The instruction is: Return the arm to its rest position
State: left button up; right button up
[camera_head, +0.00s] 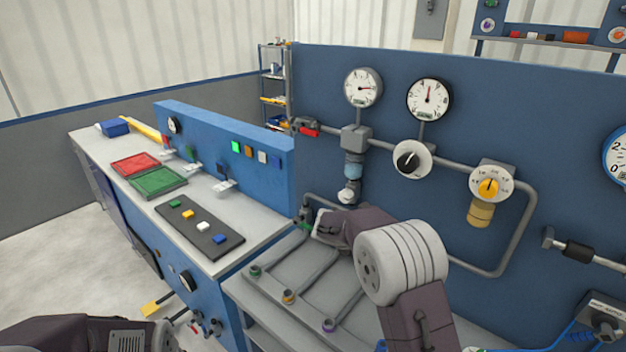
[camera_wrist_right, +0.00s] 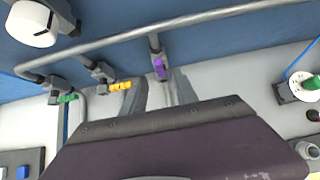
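My right arm reaches up from the bottom of the head view, and its end lies over the grey bench by the blue panel. The fingers cannot be made out clearly there. In the right wrist view, the two grey fingers of my right gripper (camera_wrist_right: 160,90) stand apart with nothing seen between them. A purple fitting (camera_wrist_right: 159,68) hangs from a pipe just beyond them. Part of my left arm shows at the bottom left of the head view; its gripper is not visible.
Grey pipes with coloured ends (camera_head: 288,296) lie on the bench beside my right arm. The blue panel (camera_head: 560,130) behind carries gauges, a dial and pipework. A workbench with a red tray (camera_head: 135,164) and green tray (camera_head: 158,182) stands left. Open floor lies farther left.

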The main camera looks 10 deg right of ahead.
jog(key=s+d+r+m, duration=0.1)
jog(key=s+d+r, duration=0.1)
jog(key=s+r, duration=0.2)
jog(key=s+a+f+m+g+y, duration=0.1)
jog(key=s+a+f+m+y, duration=0.1)
jog(key=s+m, duration=0.6)
jog(key=s+a+f+m+g+y, duration=0.2)
jog(key=s+a+f+m, duration=0.2)
jog(key=s+m, duration=0.4)
jog(key=s+a+f+m+g+y, duration=0.1)
jog(key=s+a+f+m+y, duration=0.2)
jog(key=s+m, duration=0.6)
jog(key=shift+a+f, duration=0.55)
jog(key=shift+f, duration=0.65)
